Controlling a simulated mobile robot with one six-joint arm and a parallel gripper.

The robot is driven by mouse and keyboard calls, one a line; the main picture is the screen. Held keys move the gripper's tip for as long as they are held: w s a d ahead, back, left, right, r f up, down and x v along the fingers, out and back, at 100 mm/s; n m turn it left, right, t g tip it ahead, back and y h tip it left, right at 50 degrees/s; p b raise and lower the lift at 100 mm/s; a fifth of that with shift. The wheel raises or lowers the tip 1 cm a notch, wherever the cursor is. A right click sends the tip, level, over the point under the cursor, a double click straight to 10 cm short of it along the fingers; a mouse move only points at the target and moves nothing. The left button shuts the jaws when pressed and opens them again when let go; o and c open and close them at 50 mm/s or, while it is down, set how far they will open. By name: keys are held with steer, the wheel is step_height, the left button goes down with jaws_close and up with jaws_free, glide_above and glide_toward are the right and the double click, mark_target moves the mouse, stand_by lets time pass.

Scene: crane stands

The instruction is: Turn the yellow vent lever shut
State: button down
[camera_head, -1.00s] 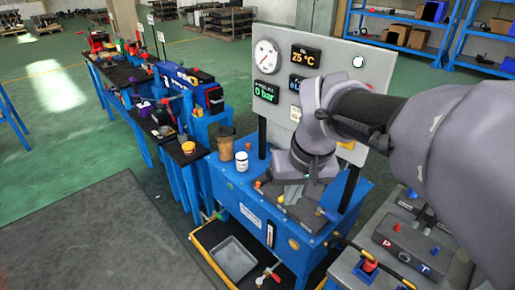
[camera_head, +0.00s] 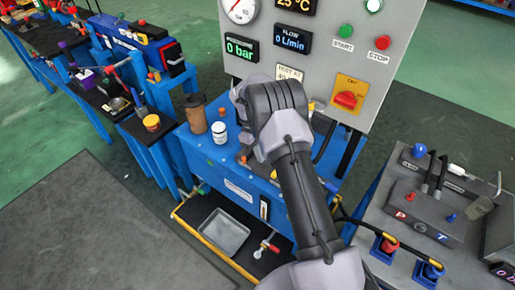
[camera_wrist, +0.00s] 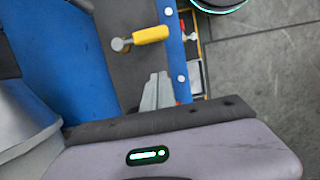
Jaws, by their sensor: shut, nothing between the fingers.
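The yellow vent lever (camera_wrist: 151,35) shows in the wrist view, at the top middle. Its handle points right from a round metal pivot, beside a blue upright strip with bolts. My gripper (camera_wrist: 160,76) is in the wrist view just below the lever, its grey fingers together and empty. A gap shows in the picture between the fingertips and the lever. In the head view my arm covers part of the blue bench, and I cannot make out the fingers or the lever clearly there.
The blue bench (camera_head: 215,165) carries a white jar (camera_head: 219,132) and a brown cup (camera_head: 196,114). A grey panel (camera_head: 395,60) stands behind. A grey tray (camera_head: 220,231) and a red-handled valve (camera_head: 268,247) are low in front.

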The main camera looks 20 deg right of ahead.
steer(key=shift+b+x, duration=0.35)
steer(key=shift+x, duration=0.9)
steer(key=shift+s+d+r+b, duration=0.1)
steer(key=shift+s+d+b, duration=0.2)
steer(key=shift+s, duration=0.2)
steer(key=shift+s+d+r+b, duration=0.1)
steer(key=shift+s+d+b, duration=0.1)
steer(key=shift+s+d, duration=0.3)
steer(key=shift+s+d+r, duration=0.1)
steer(key=shift+s+d, duration=0.15)
steer(key=shift+s, duration=0.3)
